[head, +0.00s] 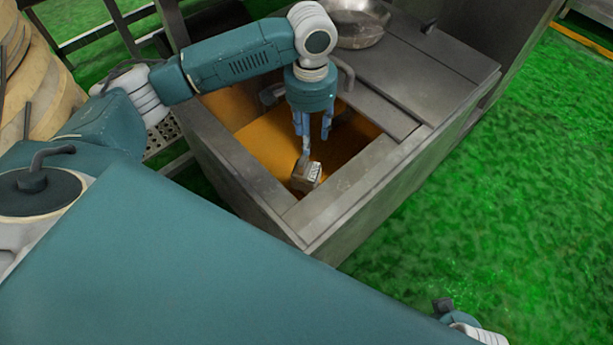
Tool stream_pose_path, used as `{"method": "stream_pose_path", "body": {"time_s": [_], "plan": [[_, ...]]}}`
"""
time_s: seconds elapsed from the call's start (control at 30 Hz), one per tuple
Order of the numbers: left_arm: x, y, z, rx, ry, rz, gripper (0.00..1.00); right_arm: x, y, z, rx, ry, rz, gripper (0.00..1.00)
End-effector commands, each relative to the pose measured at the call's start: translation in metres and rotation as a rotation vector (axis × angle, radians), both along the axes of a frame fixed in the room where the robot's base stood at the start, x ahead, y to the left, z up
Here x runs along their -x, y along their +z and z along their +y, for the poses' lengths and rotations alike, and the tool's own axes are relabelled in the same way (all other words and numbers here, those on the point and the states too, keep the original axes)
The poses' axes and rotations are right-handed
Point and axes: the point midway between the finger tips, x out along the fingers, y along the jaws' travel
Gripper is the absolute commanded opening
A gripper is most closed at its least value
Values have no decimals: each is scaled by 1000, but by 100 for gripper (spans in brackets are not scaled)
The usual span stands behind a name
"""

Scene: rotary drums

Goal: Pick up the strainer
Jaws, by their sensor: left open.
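A small metal strainer (307,176) with a perforated, box-like head is in the open well of the grey metal vat (345,190), near its front corner. Its thin handle rises toward my left gripper (315,137). My left gripper points down into the well, just above the strainer's head. Its blue fingers are apart, with the upper part of the handle close to or between them. I cannot tell whether they touch it. The fingers partly hide the handle. My right gripper does not show clearly; only a bit of my arm is at the bottom right edge.
The well has raised metal walls and an orange-brown interior (262,140). A shiny metal bowl (355,25) and flat grey lids (430,65) are on the vat's top behind. Wooden barrels (35,70) stand at the left. The green floor (500,190) at right is clear.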

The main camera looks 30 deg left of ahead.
Motion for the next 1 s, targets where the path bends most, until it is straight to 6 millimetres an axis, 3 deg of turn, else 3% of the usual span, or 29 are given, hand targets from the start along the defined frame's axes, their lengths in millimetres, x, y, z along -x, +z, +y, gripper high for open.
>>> {"method": "stream_pose_path", "body": {"time_s": [0.2,0.53,0.7,1.0], "plan": [[2,-36,1,-2,1,4,44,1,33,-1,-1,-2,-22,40],[4,-61,2,-2,0,3,44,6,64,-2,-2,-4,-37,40],[12,-87,6,-2,0,3,44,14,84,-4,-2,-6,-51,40],[11,-103,5,-1,-1,1,44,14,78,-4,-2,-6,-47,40]]}}
